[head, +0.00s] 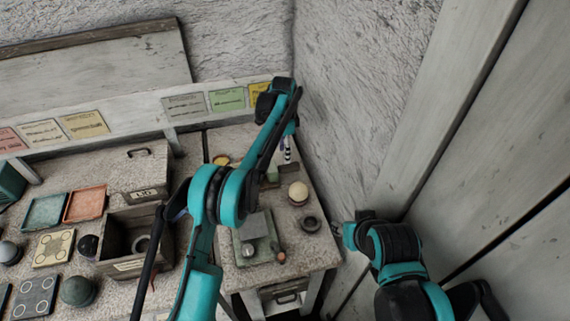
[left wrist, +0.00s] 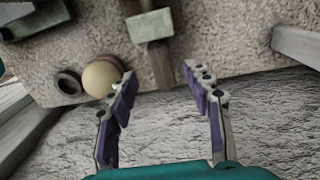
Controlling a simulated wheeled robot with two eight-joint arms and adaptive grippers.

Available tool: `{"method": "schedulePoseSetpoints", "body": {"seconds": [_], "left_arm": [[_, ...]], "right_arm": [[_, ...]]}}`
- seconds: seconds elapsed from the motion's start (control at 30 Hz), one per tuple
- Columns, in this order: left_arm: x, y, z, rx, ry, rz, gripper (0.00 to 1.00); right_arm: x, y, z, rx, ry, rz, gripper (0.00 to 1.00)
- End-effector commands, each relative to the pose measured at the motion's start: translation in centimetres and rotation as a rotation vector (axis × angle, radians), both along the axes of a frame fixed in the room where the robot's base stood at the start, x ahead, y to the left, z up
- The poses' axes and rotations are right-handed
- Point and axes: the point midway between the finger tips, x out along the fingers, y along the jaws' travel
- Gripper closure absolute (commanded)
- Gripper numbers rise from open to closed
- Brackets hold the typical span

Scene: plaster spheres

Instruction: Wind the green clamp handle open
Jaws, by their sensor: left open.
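A pale green block, which looks like the clamp's green part (left wrist: 151,25), sits on a dark wooden bar (left wrist: 160,66) in the left wrist view. In the head view a small greenish piece (head: 271,177) shows beside my left gripper (head: 287,156), partly hidden by my arm. I cannot tell the handle's exact shape. My left gripper also shows in the left wrist view (left wrist: 159,75), its purple-padded fingers apart and empty, the end of the bar between their tips.
A cream ball (head: 298,192) and a dark ring (head: 310,224) stand close to the left gripper. A wooden box (head: 158,215) is to the left. The rough wall rises close behind the table.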

Motion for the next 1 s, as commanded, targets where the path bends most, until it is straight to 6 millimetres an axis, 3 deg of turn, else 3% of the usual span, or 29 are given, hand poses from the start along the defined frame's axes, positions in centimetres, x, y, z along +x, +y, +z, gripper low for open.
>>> {"method": "schedulePoseSetpoints", "body": {"seconds": [0.4,0.8,0.87,1.0], "left_arm": [[-0.3,-0.1,-6.5,0.000,-0.002,0.000,0.50],[-0.3,-0.1,-7.5,0.001,-0.002,0.000,0.50],[-0.3,-0.1,-7.5,0.001,-0.002,0.000,0.60],[-0.4,-0.1,-7.4,0.001,-0.002,0.000,0.97]], "right_arm": [[0.0,0.0,-1.9,0.000,0.000,0.000,0.60],[0.0,0.0,-2.0,0.000,0.000,0.000,0.60],[0.0,0.0,-2.0,0.000,0.000,0.000,0.60],[0.0,0.0,-2.0,0.000,0.000,0.000,0.60]]}}
